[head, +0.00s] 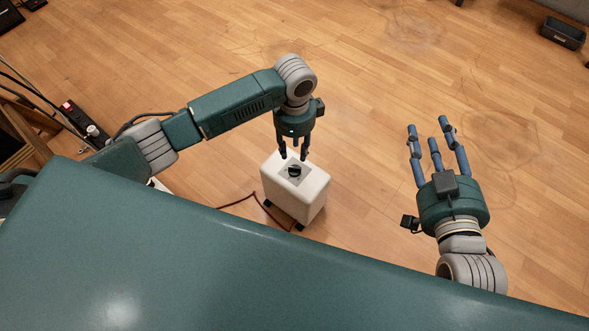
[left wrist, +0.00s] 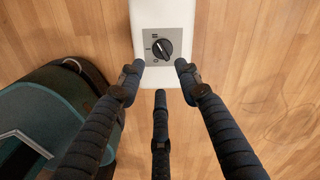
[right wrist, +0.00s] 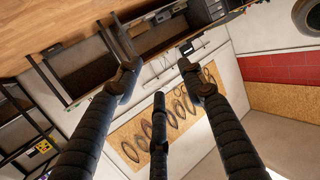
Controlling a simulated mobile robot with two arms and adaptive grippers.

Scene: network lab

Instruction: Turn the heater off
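The heater (head: 296,190) is a small white box on the wooden floor, below and in front of my body. On its top is a grey plate with a round black knob (head: 294,171). In the left wrist view the knob (left wrist: 162,48) has a pale pointer line and marks around it. My left gripper (head: 294,157) points down just above the heater's top, its fingers apart and empty. In the left wrist view its fingertips are beside the near edge of the plate, short of the knob. My right gripper (head: 433,130) is open and empty, off to the right.
A red cord (head: 238,201) runs from the heater's left side along the floor. A power strip (head: 78,118) lies at the left. A dark box (head: 563,32) is at the far right. The floor around the heater is mostly clear.

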